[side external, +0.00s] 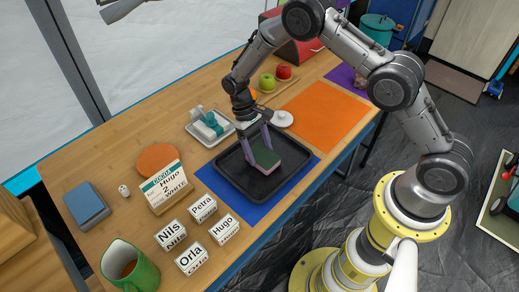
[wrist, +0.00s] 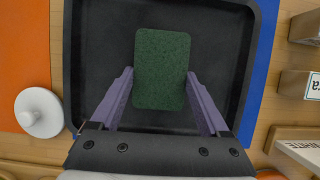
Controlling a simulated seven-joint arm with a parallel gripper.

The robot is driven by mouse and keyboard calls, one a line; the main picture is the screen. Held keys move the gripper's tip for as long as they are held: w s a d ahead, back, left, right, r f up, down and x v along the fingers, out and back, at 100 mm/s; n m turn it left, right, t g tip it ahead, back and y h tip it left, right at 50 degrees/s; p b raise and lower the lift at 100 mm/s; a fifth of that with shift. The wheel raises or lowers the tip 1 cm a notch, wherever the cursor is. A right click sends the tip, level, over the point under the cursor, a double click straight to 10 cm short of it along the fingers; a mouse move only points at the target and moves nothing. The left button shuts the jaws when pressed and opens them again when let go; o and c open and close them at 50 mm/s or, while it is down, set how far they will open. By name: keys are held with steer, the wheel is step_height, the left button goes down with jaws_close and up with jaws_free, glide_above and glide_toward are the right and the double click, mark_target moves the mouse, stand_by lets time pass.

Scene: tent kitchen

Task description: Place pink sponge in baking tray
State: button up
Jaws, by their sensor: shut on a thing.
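The pink sponge (side external: 267,158) shows a dark green top and a thin pink edge along its side. In the wrist view only the green top of the sponge (wrist: 162,60) shows. My gripper (side external: 259,152) points down over the black baking tray (side external: 225,167). Its two purple fingers (wrist: 159,76) are shut on the sponge's long sides, near one end. The sponge lies within the tray's outline, at or just above the floor; I cannot tell whether it touches. The baking tray (wrist: 100,40) surrounds it in the wrist view.
The tray stands on a blue mat (side external: 214,183). A white round lid (side external: 283,119) and an orange mat (side external: 325,115) are beyond it. A small white tray (side external: 196,133) is behind. Name blocks (side external: 203,208) and a card stand (side external: 165,187) are to the left.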

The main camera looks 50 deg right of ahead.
steer(key=shift+f, duration=0.1)
steer(key=o, duration=1.2)
steer(key=shift+c, duration=0.2)
